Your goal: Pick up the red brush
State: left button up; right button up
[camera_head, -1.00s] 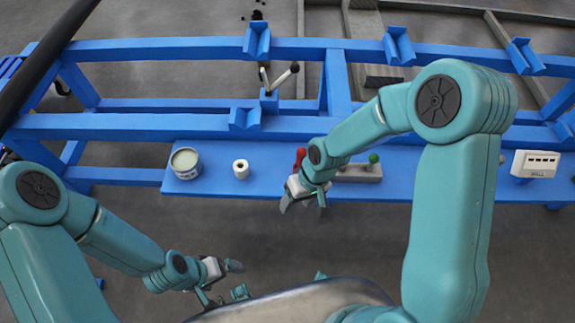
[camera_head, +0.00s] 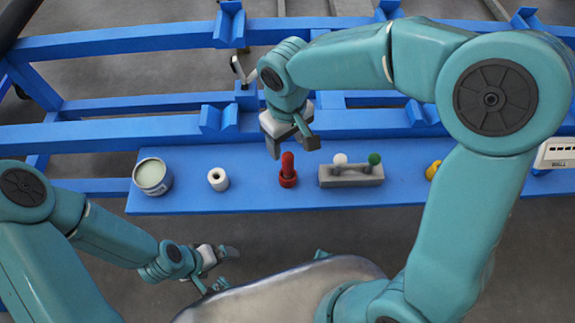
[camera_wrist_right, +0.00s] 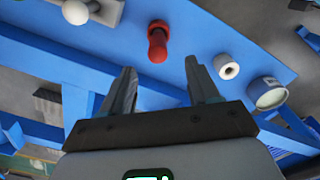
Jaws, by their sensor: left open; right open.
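The red brush (camera_head: 288,171) stands upright on the blue shelf (camera_head: 240,201) in the head view, between the white roll and the grey block. In the right wrist view the red brush (camera_wrist_right: 158,42) lies beyond my fingertips, roughly in line with the gap between them. My right gripper (camera_head: 290,146) is open and empty, above and just behind the brush; its two fingers also show in the right wrist view (camera_wrist_right: 160,82). My left gripper (camera_head: 226,270) is open and empty, low in front of the shelf.
A white roll (camera_head: 218,179) and an open tin (camera_head: 152,176) stand left of the brush. A grey block (camera_head: 351,175) with white and green knobs stands close on its right. A yellow object (camera_head: 433,170) is farther right. Blue rails (camera_head: 130,129) run behind the shelf.

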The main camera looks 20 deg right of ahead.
aim_at(288, 156)
notch_tip(288, 156, down, 4)
jog(key=shift+r, duration=0.2)
jog(key=shift+s+f+b, duration=0.1)
jog(key=shift+f+b, duration=0.2)
jog(key=shift+f, duration=0.2)
jog(key=f, duration=0.2)
jog(key=f+b, duration=0.1)
jog(key=f, duration=0.2)
jog(key=shift+w+d, duration=0.15)
jog(key=shift+w, duration=0.05)
jog(key=shift+r, duration=0.1)
grip_shut()
